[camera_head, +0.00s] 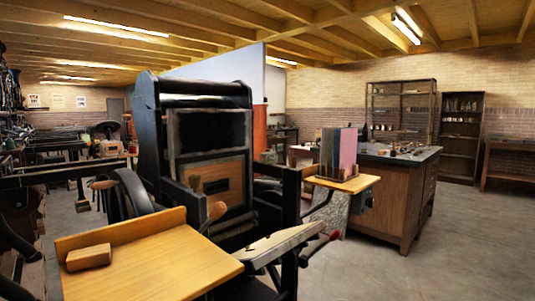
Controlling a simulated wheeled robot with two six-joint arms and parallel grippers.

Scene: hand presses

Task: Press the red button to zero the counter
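A large black hand press (165,125) with a dark panel and a wooden front stands left of the middle. I cannot make out a red button or a counter in this view. A lever with a dark red grip (320,246) sticks out low at the front right of the press. Neither of my grippers is in view.
A wooden board (165,265) with a small wooden block (88,257) on it juts out in the near left. A small side shelf (345,183) holds upright coloured boards. A wooden cabinet (385,205) stands behind. The floor (460,245) at right is clear.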

